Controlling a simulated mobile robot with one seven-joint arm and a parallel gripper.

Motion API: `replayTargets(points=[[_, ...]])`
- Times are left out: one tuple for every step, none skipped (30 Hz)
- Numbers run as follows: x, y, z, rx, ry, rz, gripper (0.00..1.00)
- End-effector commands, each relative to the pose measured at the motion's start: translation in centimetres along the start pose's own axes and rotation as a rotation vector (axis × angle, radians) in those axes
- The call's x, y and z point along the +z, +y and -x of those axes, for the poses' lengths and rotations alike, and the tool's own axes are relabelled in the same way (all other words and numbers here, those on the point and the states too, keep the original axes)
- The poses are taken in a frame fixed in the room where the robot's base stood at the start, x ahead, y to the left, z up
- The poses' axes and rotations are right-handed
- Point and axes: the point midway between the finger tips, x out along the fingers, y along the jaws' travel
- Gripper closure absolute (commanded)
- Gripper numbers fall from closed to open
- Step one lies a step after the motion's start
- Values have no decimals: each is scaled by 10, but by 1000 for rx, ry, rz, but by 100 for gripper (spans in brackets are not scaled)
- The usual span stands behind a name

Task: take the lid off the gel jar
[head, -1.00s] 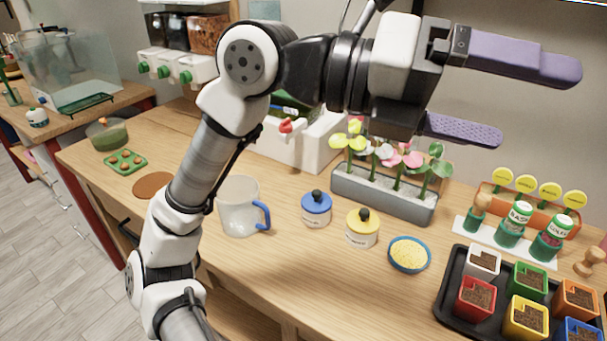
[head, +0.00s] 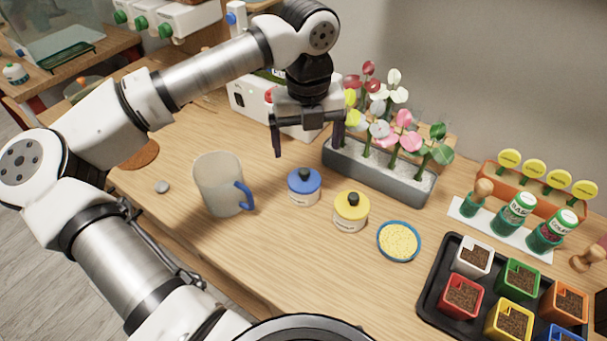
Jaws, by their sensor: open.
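Two small white jars with lids stand on the wooden table in the head view. One has a blue lid (head: 304,180) with a dark knob, the other a yellow lid (head: 351,205) with a dark knob. Their labels are too small to read, so I cannot tell which is the gel jar. Both lids sit on their jars. My gripper (head: 307,148) is open and empty, fingers pointing down, above and slightly behind the blue-lidded jar, apart from it.
A translucent mug (head: 218,182) with a blue handle stands left of the jars. A blue-rimmed bowl of yellow grains (head: 399,241) is to the right. A grey planter (head: 377,178) with flowers stands behind. A black tray (head: 432,290) of coloured pots is at right.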

Motion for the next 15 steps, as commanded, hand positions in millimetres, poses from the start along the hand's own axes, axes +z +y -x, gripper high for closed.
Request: replayTargets(points=[[0,0,-8,-2,3,-1,11],[0,0,-12,-1,3,-1,11],[0,0,-17,-2,2,-1,11],[0,0,-20,-2,2,-1,11],[0,0,-23,-2,2,-1,11],[0,0,-26,-2,0,-1,11],[0,0,-27,-2,0,-1,11],[-1,0,-28,-3,0,-2,11],[-1,0,-30,-3,1,-2,11],[-2,1,-32,-4,2,-2,11],[-3,2,-35,-3,2,-2,11],[-4,4,-39,-4,4,-2,11],[-5,4,-43,-5,4,-2,11],[-6,6,-47,-4,4,-3,11],[-8,7,-53,-4,4,-3,11]])
